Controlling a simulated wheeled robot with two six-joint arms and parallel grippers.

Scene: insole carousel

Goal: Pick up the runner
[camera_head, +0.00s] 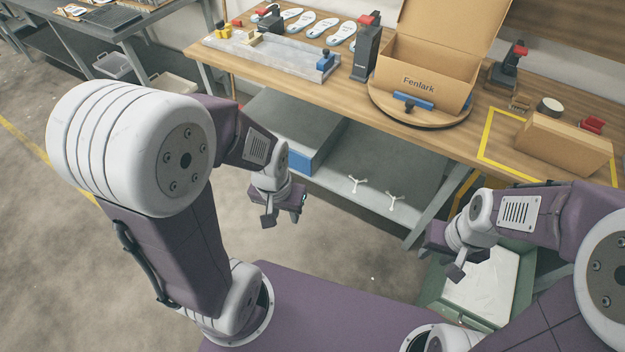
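I cannot tell for sure which thing is the runner. A grey rail fixture (283,58) with yellow and blue blocks lies on the wooden workbench (440,143). Several pale insoles (318,28) lie behind it.
A closed brown box (564,147) sits in a yellow taped outline at the right, near a tape roll (549,108). A dark upright tool (366,52) stands left of the open box. A green bin (432,283) with white contents stands below. Open floor lies left.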

